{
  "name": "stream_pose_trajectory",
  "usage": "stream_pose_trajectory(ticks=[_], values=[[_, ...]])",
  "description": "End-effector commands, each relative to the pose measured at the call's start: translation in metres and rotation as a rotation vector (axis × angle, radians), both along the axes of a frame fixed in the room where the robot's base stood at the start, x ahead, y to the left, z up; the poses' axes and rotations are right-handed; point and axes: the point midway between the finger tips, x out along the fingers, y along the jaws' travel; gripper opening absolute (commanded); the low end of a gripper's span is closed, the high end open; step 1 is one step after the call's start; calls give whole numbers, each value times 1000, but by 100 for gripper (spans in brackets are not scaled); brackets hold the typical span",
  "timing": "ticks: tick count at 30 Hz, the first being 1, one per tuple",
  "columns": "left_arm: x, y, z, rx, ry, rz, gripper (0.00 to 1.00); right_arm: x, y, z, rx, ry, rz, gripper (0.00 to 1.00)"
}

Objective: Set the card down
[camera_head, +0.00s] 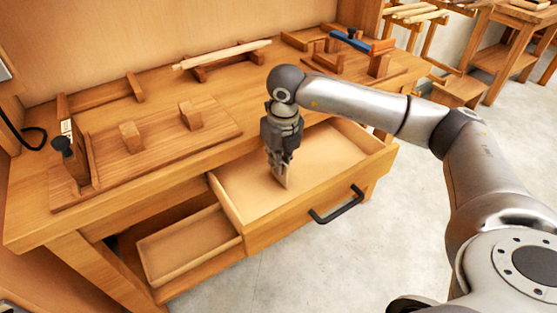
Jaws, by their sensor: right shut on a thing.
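My right gripper (279,165) points down over the open drawer (328,152) of the wooden workbench. It is shut on a small, thin, pale card (287,180), held upright just under the fingers. The card's lower end is at or close to the drawer floor; I cannot tell whether it touches. The drawer looks otherwise empty. My left gripper is not in view.
The workbench (225,85) carries a board with wooden blocks (131,137), a rod on a rack (225,54) and a blue-handled tool (350,40). The drawer has a black handle (338,205). A lower open tray (190,245) is at its left. Grey floor is clear in front.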

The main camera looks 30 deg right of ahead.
Motion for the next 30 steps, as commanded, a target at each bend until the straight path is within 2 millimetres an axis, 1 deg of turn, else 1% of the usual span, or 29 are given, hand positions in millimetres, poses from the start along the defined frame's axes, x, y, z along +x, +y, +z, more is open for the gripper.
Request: stream_pose_trajectory(ticks=[9,13,14,18,30], values=[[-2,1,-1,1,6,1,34,0,0,-1,0,-1,-1,0],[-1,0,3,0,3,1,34,0,0,-2,0,-1,-1,0],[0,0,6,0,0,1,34,0,0,-2,0,-2,-1,8],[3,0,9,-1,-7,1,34,0,0,-2,0,-1,0,26],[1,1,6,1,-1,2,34,0,0,0,1,-1,0,27]])
